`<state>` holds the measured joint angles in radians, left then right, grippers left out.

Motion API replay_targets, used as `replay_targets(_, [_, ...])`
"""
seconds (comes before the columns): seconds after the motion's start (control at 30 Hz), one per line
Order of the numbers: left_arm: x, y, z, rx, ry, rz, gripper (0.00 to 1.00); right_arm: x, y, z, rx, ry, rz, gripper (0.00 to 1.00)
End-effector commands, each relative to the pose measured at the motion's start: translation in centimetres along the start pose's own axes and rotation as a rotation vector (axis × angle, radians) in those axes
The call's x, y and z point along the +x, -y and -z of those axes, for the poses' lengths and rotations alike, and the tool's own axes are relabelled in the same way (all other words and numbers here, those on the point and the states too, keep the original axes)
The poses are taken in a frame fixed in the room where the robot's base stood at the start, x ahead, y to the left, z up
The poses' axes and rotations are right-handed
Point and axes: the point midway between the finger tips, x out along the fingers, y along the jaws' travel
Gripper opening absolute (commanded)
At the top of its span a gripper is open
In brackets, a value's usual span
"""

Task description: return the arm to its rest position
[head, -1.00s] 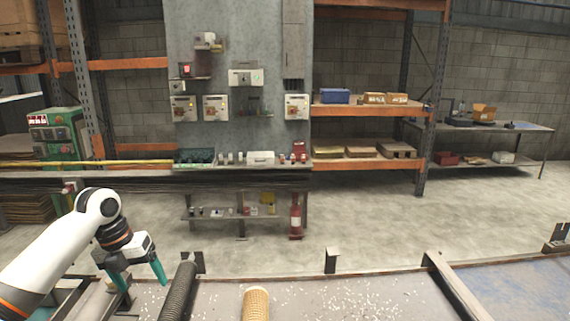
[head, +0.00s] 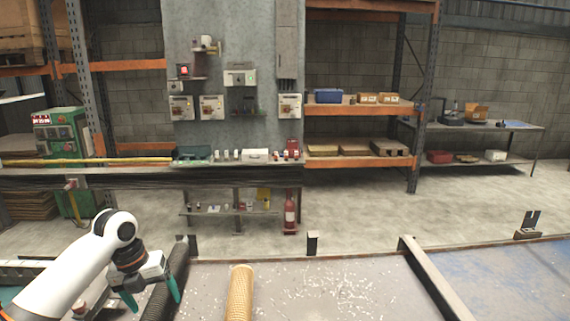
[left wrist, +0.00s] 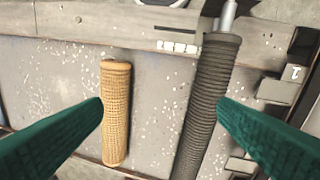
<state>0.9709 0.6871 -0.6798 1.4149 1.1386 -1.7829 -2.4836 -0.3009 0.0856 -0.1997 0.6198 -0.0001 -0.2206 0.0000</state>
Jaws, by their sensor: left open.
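My left gripper (head: 152,296) hangs at the lower left of the head view, its two teal fingers spread and nothing between them. In the left wrist view the teal fingers (left wrist: 160,112) stand wide apart above the table. A tan mesh tube (head: 239,293) lies on the table to the right of the gripper. It also shows in the left wrist view (left wrist: 115,118), near the left finger and apart from it as far as I can tell. A black ribbed roller (left wrist: 205,110) lies beside the tube. My right gripper is not in view.
The grey table top (head: 330,290) is strewn with small white bits. A raised metal bar (head: 432,277) crosses it on the right, with a blue surface (head: 510,285) beyond. Upright brackets (head: 312,243) stand along the far edge. A concrete floor and shelves lie behind.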

Motion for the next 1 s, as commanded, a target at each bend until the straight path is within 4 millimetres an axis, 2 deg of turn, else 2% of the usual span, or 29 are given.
replay_targets(0.2, [5.1, -1.9, -3.1, -0.167, 0.003, 0.010, 0.82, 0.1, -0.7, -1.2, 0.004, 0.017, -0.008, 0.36])
replay_targets(0.37, [9.4, -3.7, -6.7, -0.369, -0.005, 0.000, 0.82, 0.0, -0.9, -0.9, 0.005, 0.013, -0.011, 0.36])
replay_targets(0.47, [12.5, -4.9, -10.1, -0.562, -0.012, -0.020, 0.82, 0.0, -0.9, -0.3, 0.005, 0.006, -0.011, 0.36])
replay_targets(0.6, [16.2, -6.3, -16.4, -0.969, -0.025, -0.082, 0.82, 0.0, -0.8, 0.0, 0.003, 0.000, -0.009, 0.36])
replay_targets(0.7, [17.5, -6.3, -20.7, -1.308, -0.031, -0.134, 0.82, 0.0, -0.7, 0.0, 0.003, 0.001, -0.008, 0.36])
replay_targets(0.8, [17.9, -5.6, -24.1, -1.629, -0.042, -0.178, 0.82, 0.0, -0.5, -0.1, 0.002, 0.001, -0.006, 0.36])
replay_targets(1.0, [17.3, -3.5, -28.4, -2.075, -0.076, -0.235, 0.82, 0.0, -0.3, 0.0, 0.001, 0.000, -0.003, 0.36])
